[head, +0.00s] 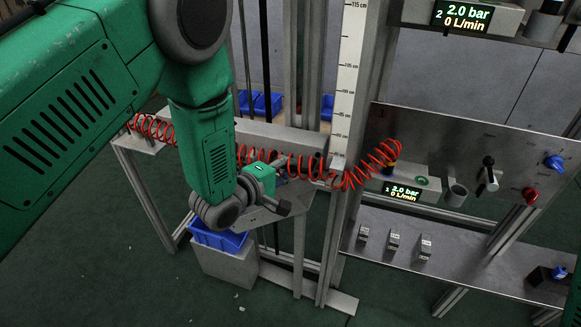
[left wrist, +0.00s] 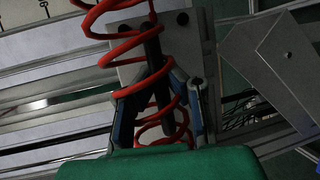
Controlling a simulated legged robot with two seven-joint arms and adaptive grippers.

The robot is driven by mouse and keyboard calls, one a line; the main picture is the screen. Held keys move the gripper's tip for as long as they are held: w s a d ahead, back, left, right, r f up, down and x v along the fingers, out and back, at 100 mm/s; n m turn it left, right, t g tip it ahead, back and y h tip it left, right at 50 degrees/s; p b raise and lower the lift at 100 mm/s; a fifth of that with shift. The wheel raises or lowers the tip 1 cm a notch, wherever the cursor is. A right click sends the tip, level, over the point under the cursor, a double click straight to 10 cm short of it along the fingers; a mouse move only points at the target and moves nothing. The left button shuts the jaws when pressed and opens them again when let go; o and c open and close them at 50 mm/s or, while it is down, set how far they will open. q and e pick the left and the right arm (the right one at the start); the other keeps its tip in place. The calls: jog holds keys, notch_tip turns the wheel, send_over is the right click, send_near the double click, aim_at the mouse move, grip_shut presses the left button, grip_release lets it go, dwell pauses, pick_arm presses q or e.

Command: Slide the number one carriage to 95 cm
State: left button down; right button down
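The white scale strip (head: 346,70) stands upright in the head view, with 115 cm at its top; the lower marks are too small to read surely. A grey horizontal beam (head: 285,137), seemingly the carriage, crosses left of the scale's lower end. A red coiled hose runs along it. No carriage number shows. My right gripper is out of view.
The red hose (left wrist: 110,50) loops around and across the fingers in the left wrist view. A grey control panel (head: 450,150) with knobs and a display reading 2.0 bar stands right of the scale. Blue bins (head: 218,238) sit below and behind. Green floor is open at lower left.

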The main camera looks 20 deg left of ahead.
pick_arm(q)
jog(key=shift+s+d, duration=0.1)
jog(key=shift+d, duration=0.3)
jog(key=shift+a, duration=0.2)
jog(key=shift+a+r+p, duration=0.2)
jog(key=shift+r+p, duration=0.05)
jog(key=shift+p, duration=0.2)
notch_tip(320, 180, up, 14)
jog(key=p, duration=1)
jog(key=shift+r+p, duration=0.15)
jog(key=shift+p, duration=0.15)
jog(key=c, duration=1.6)
grip_release()
jog(key=shift+o, duration=0.2)
jog(key=shift+s+a, duration=0.1)
jog(key=shift+a, duration=0.05)
